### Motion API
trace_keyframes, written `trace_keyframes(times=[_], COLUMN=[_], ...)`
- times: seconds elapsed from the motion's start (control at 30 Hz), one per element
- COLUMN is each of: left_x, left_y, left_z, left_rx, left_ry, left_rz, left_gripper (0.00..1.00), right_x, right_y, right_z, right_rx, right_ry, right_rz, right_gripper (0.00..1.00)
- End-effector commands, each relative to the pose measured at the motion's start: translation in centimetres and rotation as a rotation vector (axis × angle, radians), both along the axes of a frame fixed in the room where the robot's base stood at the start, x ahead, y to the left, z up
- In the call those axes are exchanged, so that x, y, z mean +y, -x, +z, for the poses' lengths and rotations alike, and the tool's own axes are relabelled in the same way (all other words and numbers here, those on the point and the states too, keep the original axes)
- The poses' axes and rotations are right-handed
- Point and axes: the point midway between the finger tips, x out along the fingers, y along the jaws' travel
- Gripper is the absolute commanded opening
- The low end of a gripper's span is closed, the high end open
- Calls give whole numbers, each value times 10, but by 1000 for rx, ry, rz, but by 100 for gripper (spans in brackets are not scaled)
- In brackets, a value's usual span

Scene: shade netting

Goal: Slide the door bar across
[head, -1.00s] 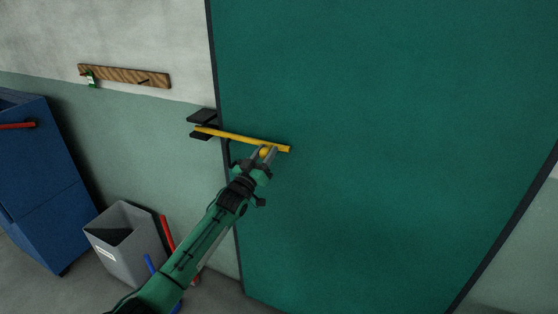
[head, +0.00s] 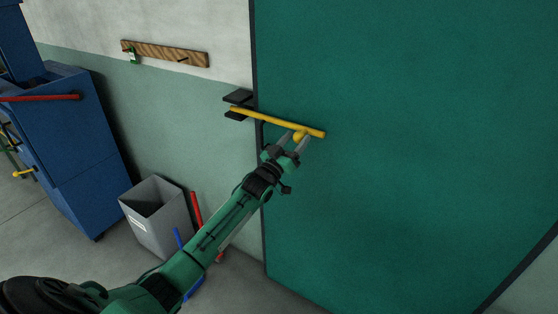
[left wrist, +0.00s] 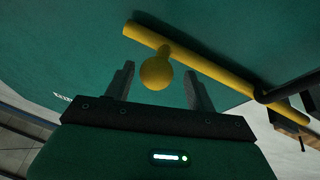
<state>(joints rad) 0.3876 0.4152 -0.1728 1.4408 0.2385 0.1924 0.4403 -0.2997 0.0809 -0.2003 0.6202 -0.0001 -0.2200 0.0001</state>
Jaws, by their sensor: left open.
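The yellow door bar (head: 265,120) lies across the left edge of the teal door (head: 410,130). Its left end sits in the black bracket (head: 238,97) on the wall. A round yellow knob (head: 299,135) stands out from the bar near its right end. My left gripper (head: 295,143) is open just below the knob. In the left wrist view the knob (left wrist: 156,73) shows between the two spread fingers (left wrist: 158,84), with a visible gap on each side. The bar (left wrist: 205,65) runs behind it to the dark bracket at right. My right gripper is not in view.
A grey bin (head: 156,215) stands on the floor by the wall, with red and blue handles (head: 197,210) beside it under my left arm. A blue cabinet (head: 70,150) with a red bar is at left. A wooden hook rail (head: 165,53) hangs on the wall.

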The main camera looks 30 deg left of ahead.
Motion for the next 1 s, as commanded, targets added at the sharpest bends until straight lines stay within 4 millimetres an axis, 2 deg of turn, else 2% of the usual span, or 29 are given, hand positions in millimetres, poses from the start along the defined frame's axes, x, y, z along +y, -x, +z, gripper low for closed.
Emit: trace_keyframes(times=[0.03,0.4,0.6,0.8,1.0], left_x=[1,12,17,19,19], left_y=[8,70,96,109,110], left_z=[-7,-32,-42,-45,-45], left_rx=[2,1,1,1,0], left_ry=[0,-1,0,1,1], left_rz=[0,1,2,3,2], left_gripper=[56,56,56,56,56], right_x=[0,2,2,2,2], right_y=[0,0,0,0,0], right_z=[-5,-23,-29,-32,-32], right_rx=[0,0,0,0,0], right_ry=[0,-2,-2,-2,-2], right_rz=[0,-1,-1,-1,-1], right_gripper=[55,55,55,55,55])
